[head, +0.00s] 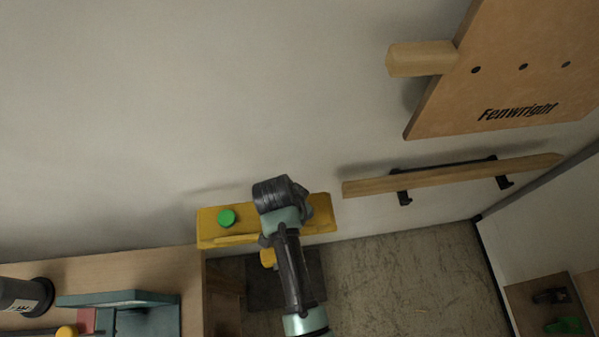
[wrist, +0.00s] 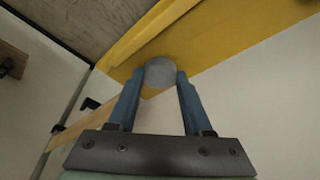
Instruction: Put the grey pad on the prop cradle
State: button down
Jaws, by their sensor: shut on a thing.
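The grey pad (wrist: 160,73) is a round grey piece held between the blue fingertips of my gripper (wrist: 160,78) in the wrist view. The gripper is shut on it, in front of a yellow ledge (wrist: 218,38). Whether the pad touches the ledge I cannot tell. In the head view my wrist covers part of this yellow ledge (head: 208,227), and the pad and fingers are hidden. No part is marked as the prop cradle, so I cannot tell for certain which it is.
A green disc (head: 227,217) sits on the ledge, left of my wrist. A wooden bar (head: 450,176) on black brackets runs to the right. A "Fenwright" board (head: 515,70) with a peg (head: 420,59) is above it. A wooden bench (head: 170,265) stands lower left.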

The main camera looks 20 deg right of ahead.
jog(key=shift+f, duration=0.1)
jog(key=shift+c, duration=1.6)
grip_release()
jog(key=b+v, duration=0.1)
jog(key=v, duration=1.1)
jog(key=shift+w, duration=0.1)
